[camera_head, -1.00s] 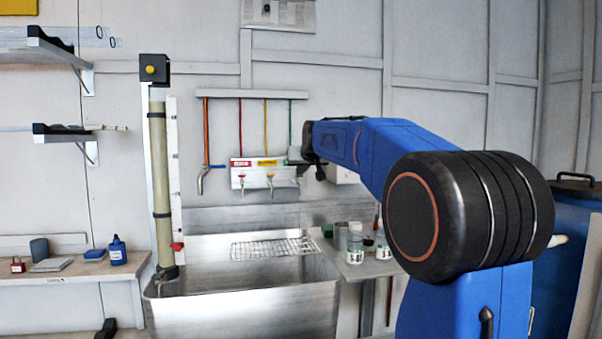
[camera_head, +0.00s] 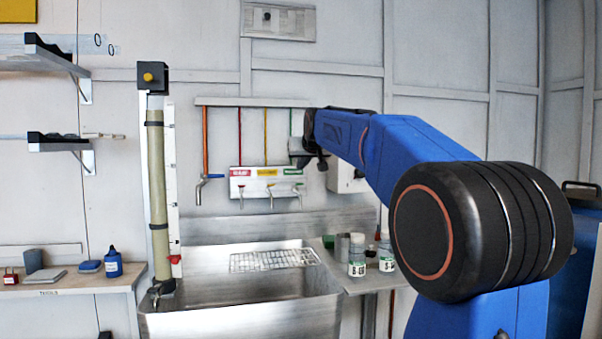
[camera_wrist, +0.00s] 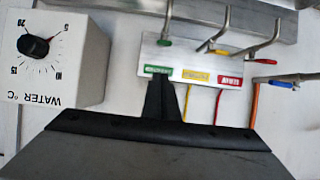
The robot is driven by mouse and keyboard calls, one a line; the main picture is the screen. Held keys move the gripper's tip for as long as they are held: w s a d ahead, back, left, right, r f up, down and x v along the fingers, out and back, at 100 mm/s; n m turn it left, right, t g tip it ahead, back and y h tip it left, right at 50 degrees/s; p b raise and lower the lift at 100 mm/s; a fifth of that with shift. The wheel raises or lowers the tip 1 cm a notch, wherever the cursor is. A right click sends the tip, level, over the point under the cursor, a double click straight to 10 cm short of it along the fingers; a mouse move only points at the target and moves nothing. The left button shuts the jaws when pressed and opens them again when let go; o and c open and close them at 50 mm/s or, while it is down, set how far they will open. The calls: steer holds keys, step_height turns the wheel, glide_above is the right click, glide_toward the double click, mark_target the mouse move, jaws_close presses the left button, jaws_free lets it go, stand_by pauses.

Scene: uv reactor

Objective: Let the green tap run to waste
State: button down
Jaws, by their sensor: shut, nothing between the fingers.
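The white tap panel (camera_head: 265,184) on the wall carries red, yellow and green labels, with a metal tap below each. The green label (camera_head: 293,172) is the rightmost one, and its tap (camera_head: 299,188) hangs over the sink. The wrist view is upside down and shows the green label (camera_wrist: 158,70) and the green tap (camera_wrist: 166,30) above my gripper. My gripper (camera_head: 298,158) is just in front of the panel's right end. In the wrist view my gripper (camera_wrist: 162,82) is shut and empty, its tip overlapping the lower edge of the green label. I cannot tell whether it touches. No water is visible.
A steel sink (camera_head: 215,302) with a wire rack (camera_head: 275,260) stands below the taps. A water temperature dial box (camera_wrist: 60,55) is beside the panel. A tall tube column (camera_head: 157,190) stands left. Bottles (camera_head: 357,258) stand on the right shelf.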

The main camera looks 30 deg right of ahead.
steer(key=v, duration=0.8)
steer(key=shift+s+r, duration=0.1)
steer(key=shift+s, duration=0.05)
stand_by(0.6)
steer(key=s+a+f+n+g+y, duration=0.1)
steer(key=s+a+f, duration=0.5)
steer(key=s+f, duration=0.7)
steer(key=s+a+f+n+g+y, duration=0.1)
steer(key=s+a+f+g, duration=0.3)
steer(key=s+f, duration=0.9)
steer(key=s+a+f+n+g+y, duration=0.1)
steer(key=s+a+f+g, duration=0.1)
steer(key=s+a+f, duration=0.6)
steer(key=s+f, duration=0.6)
steer(key=f, duration=0.6)
steer(key=shift+g+y, duration=0.3)
steer(key=shift+a, duration=0.15)
